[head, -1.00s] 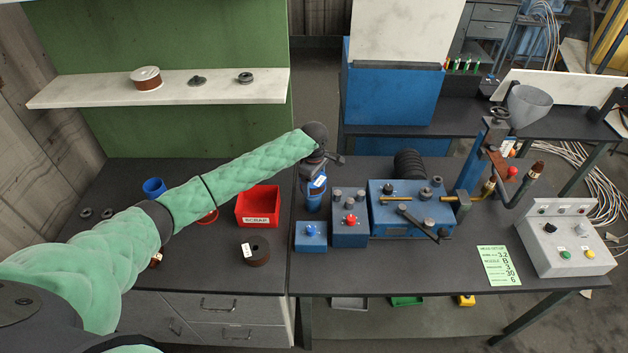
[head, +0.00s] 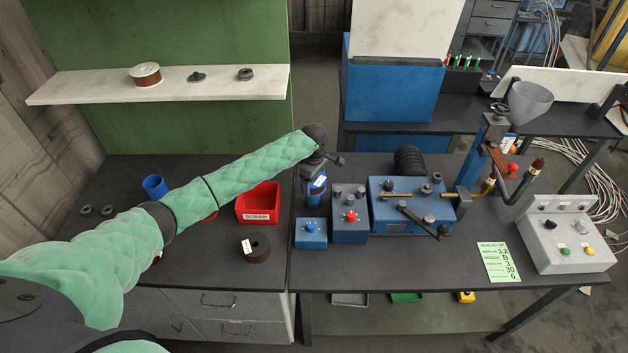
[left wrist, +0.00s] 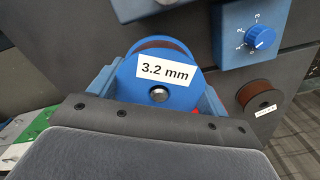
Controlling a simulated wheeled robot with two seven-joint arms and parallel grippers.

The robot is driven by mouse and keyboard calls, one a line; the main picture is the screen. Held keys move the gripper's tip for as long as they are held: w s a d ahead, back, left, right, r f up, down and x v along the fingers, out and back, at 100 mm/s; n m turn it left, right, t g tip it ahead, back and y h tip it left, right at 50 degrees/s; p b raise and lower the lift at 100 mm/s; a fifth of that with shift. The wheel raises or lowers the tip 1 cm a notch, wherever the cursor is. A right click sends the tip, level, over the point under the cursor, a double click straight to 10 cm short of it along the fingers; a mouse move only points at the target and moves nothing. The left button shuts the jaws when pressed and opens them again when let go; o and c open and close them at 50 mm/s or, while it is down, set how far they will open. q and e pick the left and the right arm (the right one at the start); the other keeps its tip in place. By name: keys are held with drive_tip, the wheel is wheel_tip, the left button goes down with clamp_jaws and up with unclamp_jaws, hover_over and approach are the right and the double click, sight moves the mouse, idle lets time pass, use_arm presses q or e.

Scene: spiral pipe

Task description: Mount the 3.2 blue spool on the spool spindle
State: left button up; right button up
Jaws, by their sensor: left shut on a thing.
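The blue spool (left wrist: 128,88) bears a white "3.2 mm" label and has brown wire behind its front flange. A round silver end, apparently the spool spindle (left wrist: 159,95), shows at its hub; how far the spool sits on it I cannot tell. In the head view the spool (head: 318,182) is partly hidden by my left gripper (head: 314,172), at the left end of the right-hand bench. My right gripper is out of view.
A red SCRAP bin (head: 258,204) and a brown spool (head: 257,248) are on the left bench. The right bench's front is mostly clear.

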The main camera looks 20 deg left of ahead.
use_arm(q)
drive_tip(key=shift+f, duration=0.25)
drive_tip(key=o, duration=1.6)
drive_tip(key=shift+f, duration=0.1)
